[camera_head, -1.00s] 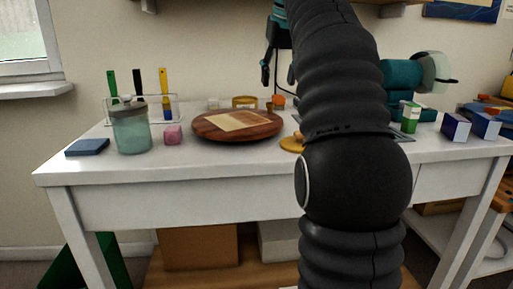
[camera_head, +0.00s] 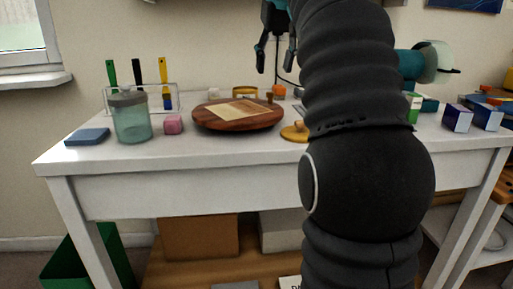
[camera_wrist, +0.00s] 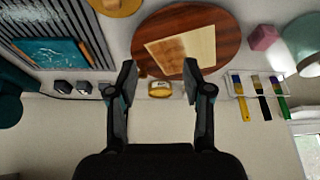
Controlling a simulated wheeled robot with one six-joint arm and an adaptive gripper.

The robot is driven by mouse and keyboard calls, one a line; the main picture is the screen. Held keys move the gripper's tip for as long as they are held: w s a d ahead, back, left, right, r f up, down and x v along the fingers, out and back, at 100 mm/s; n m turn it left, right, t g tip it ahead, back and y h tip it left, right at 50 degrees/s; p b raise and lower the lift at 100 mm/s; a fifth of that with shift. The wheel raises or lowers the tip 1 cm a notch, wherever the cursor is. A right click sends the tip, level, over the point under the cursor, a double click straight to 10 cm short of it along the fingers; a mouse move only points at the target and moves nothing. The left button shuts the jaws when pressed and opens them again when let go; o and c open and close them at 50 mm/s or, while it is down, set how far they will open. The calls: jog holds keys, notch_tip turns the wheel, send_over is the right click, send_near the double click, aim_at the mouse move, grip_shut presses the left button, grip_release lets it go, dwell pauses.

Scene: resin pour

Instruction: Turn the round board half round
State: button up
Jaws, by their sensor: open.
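The round board (camera_head: 209,121) is a dark reddish-brown wooden disc lying flat on the white table. A pale rectangular sheet (camera_head: 240,110) lies on top of it. A small brown peg (camera_head: 270,97) shows at its back right edge. In the wrist view the round board (camera_wrist: 222,42) is at the top centre, with the pale sheet (camera_wrist: 180,52) on it. My gripper (camera_head: 277,72) hangs above and behind the board, apart from it. In the wrist view my gripper (camera_wrist: 160,75) has its two fingers spread and nothing between them.
A teal jar (camera_head: 132,122), a pink cube (camera_head: 173,125) and a blue block (camera_head: 87,137) stand left of the board. A brush rack (camera_head: 175,100) is behind them. A yellow lidded disc (camera_head: 295,132) lies to its right. A yellow tub (camera_head: 245,92) stands behind.

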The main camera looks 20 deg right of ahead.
jog(key=shift+n, duration=0.4)
jog(key=s+a+f+b, duration=0.1)
jog(key=s+a+f, duration=0.1)
jog(key=f, duration=0.3)
jog(key=s+a+f+b, duration=0.1)
jog(key=s+a+f, duration=0.1)
jog(key=f, duration=0.3)
jog(key=s+a+f+b, duration=0.1)
jog(key=s+a+f, duration=0.2)
jog(key=f, duration=0.2)
jog(key=shift+s+a+b, duration=0.1)
jog(key=shift+b, duration=0.3)
